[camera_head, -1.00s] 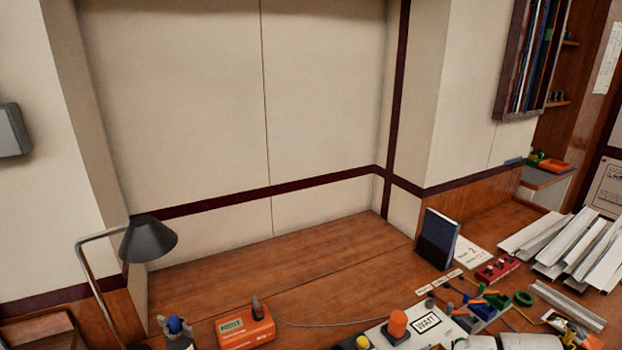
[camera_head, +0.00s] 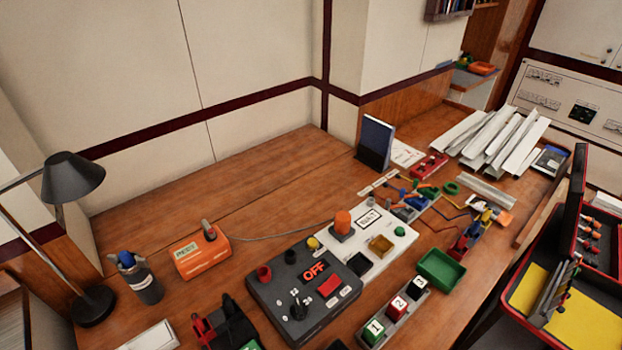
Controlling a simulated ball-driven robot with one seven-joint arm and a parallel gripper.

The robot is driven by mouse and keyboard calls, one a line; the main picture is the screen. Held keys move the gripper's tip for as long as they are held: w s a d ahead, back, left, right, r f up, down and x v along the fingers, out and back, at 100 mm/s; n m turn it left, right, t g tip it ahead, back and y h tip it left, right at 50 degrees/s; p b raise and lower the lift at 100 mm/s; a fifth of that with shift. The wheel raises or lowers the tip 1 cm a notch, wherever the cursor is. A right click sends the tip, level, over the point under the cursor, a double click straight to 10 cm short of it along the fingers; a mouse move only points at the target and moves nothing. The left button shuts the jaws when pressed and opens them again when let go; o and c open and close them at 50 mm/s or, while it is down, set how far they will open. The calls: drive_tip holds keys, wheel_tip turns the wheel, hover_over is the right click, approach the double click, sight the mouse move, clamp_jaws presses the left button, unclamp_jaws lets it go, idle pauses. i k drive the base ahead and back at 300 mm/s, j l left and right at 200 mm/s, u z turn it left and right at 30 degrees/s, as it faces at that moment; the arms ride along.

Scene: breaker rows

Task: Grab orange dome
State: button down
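The orange dome (camera_head: 342,222) stands upright on a white panel (camera_head: 375,240) in the middle of the wooden bench. It is a rounded orange cap on a dark base, just left of a label reading "WAIT". A small yellow dome (camera_head: 313,243) sits to its left and a small green one (camera_head: 400,231) to its right. My gripper is not in view.
A black control box (camera_head: 304,290) marked "OFF" adjoins the panel at front left. An orange box (camera_head: 200,257), a cup (camera_head: 143,285) and a lamp (camera_head: 73,180) stand to the left. A green tray (camera_head: 441,271) lies right. The back left bench is clear.

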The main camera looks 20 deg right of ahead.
sight(343, 219)
drive_tip(key=l+u, duration=1.05)
